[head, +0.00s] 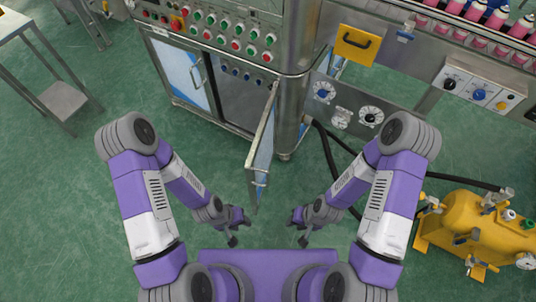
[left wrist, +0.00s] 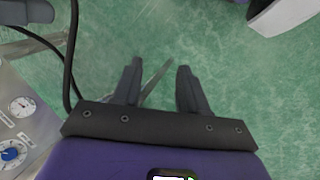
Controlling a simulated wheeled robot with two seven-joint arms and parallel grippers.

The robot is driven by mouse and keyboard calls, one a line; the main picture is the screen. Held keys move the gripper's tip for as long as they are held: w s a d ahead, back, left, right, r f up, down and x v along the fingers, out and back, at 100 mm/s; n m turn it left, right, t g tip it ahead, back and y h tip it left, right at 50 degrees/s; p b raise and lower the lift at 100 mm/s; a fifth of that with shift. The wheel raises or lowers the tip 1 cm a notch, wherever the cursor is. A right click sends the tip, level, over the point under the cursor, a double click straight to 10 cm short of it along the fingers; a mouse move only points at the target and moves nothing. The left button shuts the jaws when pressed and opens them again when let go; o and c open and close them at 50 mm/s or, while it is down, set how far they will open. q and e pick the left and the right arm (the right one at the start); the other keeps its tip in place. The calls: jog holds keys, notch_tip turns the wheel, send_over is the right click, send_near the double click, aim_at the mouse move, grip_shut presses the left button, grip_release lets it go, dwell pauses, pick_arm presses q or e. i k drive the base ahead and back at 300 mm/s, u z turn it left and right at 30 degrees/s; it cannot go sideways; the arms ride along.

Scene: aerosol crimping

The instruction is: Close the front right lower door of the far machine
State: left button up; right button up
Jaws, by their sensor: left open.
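The far machine (head: 239,105) is a steel cabinet with a button panel above its doors. Its front right lower door (head: 264,138) stands open, swung out toward me from the hinge side by the round steel post. The door's handle (head: 260,178) is near its free edge. My left gripper (head: 238,228) is open and empty, nearer to me than the door's free edge and apart from it. In the left wrist view its fingers (left wrist: 158,88) are spread over green floor, with a thin grey strip behind them that I cannot identify. My right gripper (head: 298,227) is open and empty, right of the door.
The front left lower door (head: 180,70) is shut. Black hoses (head: 330,155) run on the floor right of the post. A yellow tank (head: 475,230) stands at right. A gauge panel (head: 345,105) and a steel side table (head: 60,98) flank the machine. The floor left of the door is clear.

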aim_at(258, 163)
jog(key=k, duration=1.15)
jog(key=z, duration=0.75)
jog(key=i, duration=1.4)
jog(key=u, duration=0.5)
